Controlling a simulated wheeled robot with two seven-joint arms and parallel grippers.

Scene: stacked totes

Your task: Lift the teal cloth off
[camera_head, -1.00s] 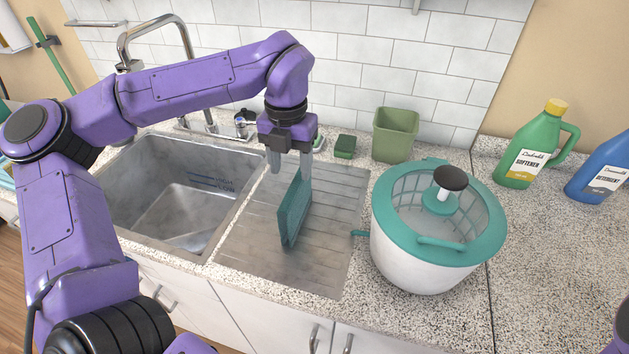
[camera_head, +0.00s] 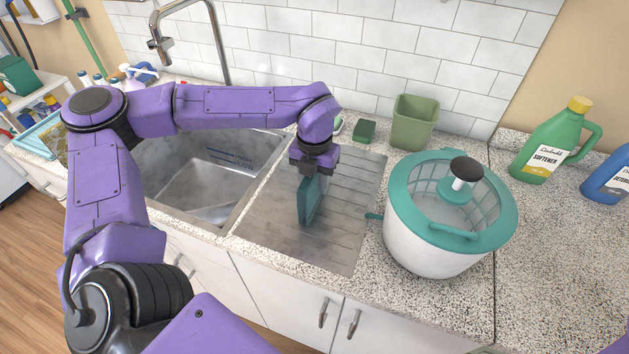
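The teal cloth (camera_head: 306,205) is a flat, upright panel over the ribbed metal drainboard (camera_head: 350,215), right of the sink. Its lower edge appears to be at the board, though I cannot tell whether it touches. My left gripper (camera_head: 316,183) points down over the cloth's top edge, with the fingers close about its upper part. The fingers are partly hidden, so I cannot tell whether they are closed on it. My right gripper is out of view.
A white basin with a teal rim (camera_head: 408,245) stands just right of the drainboard. A green bin (camera_head: 413,122) and a green sponge (camera_head: 364,131) are behind. The sink (camera_head: 205,185) is to the left. A softener bottle (camera_head: 550,145) stands at right.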

